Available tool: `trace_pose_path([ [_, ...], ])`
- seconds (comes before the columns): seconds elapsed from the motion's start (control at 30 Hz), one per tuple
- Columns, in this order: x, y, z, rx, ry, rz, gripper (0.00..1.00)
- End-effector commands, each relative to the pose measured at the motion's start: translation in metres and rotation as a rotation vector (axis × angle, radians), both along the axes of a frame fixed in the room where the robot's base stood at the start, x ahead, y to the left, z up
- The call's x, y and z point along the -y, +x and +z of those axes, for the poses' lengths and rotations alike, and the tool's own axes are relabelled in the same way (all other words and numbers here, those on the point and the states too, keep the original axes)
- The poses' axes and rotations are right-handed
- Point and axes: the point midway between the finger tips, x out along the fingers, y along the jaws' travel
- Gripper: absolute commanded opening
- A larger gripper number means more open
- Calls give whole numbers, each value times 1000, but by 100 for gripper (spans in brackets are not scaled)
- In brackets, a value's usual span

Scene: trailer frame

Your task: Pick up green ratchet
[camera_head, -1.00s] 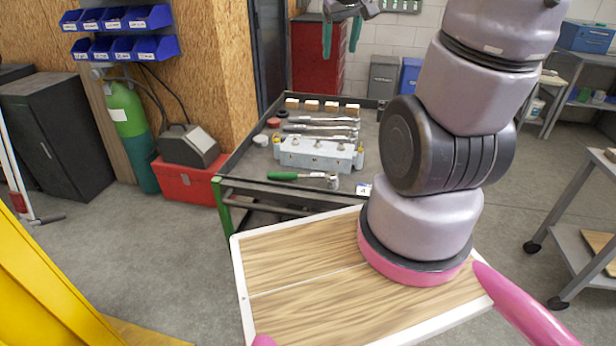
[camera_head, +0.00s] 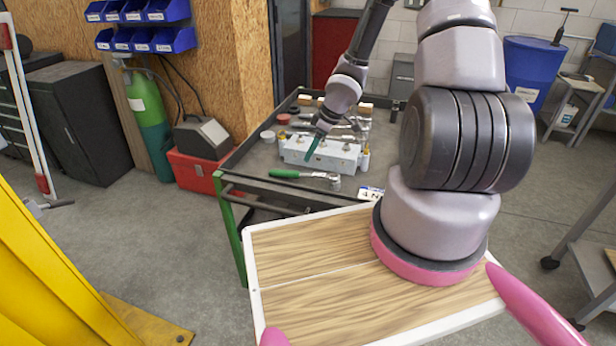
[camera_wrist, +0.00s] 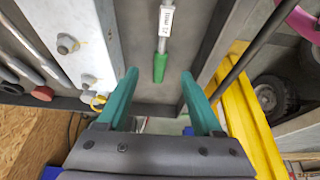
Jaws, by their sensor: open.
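The green ratchet (camera_head: 286,173) lies on the cart top, close to its front edge, with its green handle to the left and its metal head to the right. In the wrist view its green handle end (camera_wrist: 160,68) shows between my fingertips in the picture, and a white label sits on its shaft. My gripper (camera_head: 316,146) has teal fingers and hangs above the cart, over the light metal block behind the ratchet. In the wrist view my gripper (camera_wrist: 159,76) is open and empty, with the fingers spread to both sides of the handle. No contact with the ratchet is visible.
The metal block (camera_head: 325,157) with bolts stands just behind the ratchet. Wrenches and small round parts lie farther back. The cart's raised dark rim (camera_head: 265,184) runs along the front. A red toolbox (camera_head: 195,170) stands on the floor to the left.

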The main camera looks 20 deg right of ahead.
Motion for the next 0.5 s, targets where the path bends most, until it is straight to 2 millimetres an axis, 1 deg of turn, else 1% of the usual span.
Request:
trace_pose_path([
  [0.37,-16,8,-42,-4,0,5,68],
  [0.5,-18,11,-50,-1,-1,2,68],
])
